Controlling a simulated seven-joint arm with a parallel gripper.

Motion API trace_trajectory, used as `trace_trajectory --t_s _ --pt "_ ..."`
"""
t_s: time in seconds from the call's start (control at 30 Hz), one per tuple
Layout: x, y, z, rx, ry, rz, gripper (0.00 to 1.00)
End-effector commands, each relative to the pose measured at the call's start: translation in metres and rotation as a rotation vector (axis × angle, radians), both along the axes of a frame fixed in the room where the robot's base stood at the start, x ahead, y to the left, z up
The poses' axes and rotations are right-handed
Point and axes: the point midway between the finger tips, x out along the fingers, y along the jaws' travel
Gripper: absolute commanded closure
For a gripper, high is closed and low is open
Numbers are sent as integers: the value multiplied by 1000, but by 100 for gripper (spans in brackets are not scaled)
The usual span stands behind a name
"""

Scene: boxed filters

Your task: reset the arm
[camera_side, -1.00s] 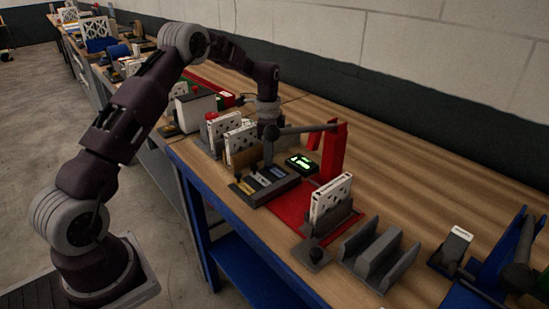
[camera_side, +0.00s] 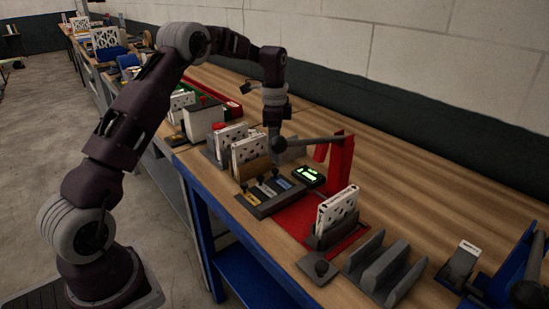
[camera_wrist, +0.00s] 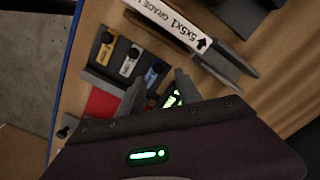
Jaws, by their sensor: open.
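My gripper (camera_side: 275,143) hangs pointing down above the bench, close to the rack of filters and the switch panel. In the wrist view its two grey fingers (camera_wrist: 158,88) are spread apart with nothing between them. A white boxed filter (camera_wrist: 168,20) with printed label sits in a dark holder beyond the fingers in that view. In the side view, white filters (camera_side: 232,139) stand in a rack left of my gripper. Another white filter (camera_side: 337,209) stands upright in a grey holder on the red base.
A red post (camera_side: 338,160) with a grey lever stands right of my gripper. A switch panel (camera_side: 268,191) and a lit green display (camera_side: 308,175) lie below. An empty grey slotted holder (camera_side: 378,263) is at the front. The bench's rear right is clear.

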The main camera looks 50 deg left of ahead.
Motion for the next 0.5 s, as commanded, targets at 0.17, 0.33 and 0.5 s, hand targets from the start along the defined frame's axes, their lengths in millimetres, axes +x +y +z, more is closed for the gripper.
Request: trace_trajectory --t_s 0.17,0.33,0.5 --pt "0 0 6 0 0 0 59" --pt "-1 -2 8 1 -3 3 59" --pt "-25 -46 87 18 -108 150 59"
